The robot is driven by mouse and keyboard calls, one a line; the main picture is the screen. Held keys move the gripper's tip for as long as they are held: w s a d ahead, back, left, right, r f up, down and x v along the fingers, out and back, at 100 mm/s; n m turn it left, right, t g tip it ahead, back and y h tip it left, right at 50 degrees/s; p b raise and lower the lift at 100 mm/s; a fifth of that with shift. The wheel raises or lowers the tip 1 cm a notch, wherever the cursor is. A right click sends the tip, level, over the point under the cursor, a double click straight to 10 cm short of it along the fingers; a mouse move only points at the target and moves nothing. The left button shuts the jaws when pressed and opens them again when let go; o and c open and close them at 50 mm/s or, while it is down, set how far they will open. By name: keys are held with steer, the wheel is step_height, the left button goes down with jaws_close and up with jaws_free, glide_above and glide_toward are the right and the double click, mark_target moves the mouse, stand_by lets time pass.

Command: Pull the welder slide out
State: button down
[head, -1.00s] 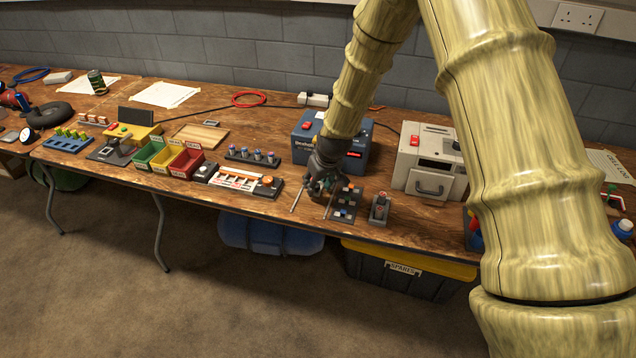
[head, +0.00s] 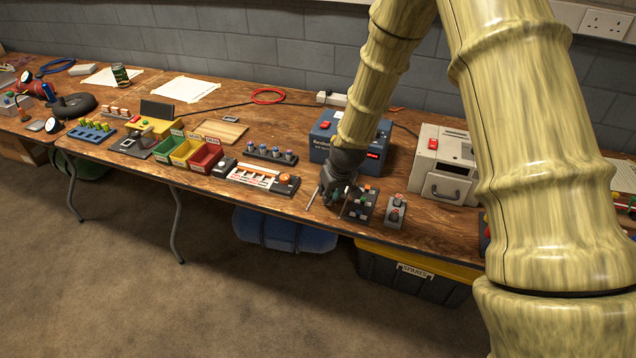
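My gripper (head: 326,211) points down over the front of the bench, with its two thin fingers spread apart and nothing seen held between them. It is just left of a dark block with small coloured pieces (head: 360,202) and right of a flat unit with orange strips and an orange knob (head: 264,179). A blue box with a red switch and lit red display (head: 325,143) stands behind my gripper, partly hidden by my arm. A small dark grey device with a flat plate (head: 132,145) sits further left. I cannot tell which of these is the welder, and its slide is not clearly identifiable.
A cream cabinet with a handled drawer (head: 447,188) stands right of the blue box. A small grey holder with reddish tops (head: 396,211) is near the front edge. Green, yellow and red bins (head: 206,160) stand left. Bare wood (head: 225,104) shows behind the bins.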

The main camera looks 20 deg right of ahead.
steer(key=s+a, duration=0.3)
steer(key=s, duration=0.1)
steer(key=shift+s+a+p, duration=0.3)
steer(key=shift+s+a, duration=0.05)
steer(key=c, duration=1.3)
jaws_free()
steer(key=shift+r, duration=0.1)
steer(key=v, duration=1.1)
steer(key=shift+s+r, duration=0.2)
steer(key=shift+r, duration=0.1)
steer(key=shift+d+f, duration=0.1)
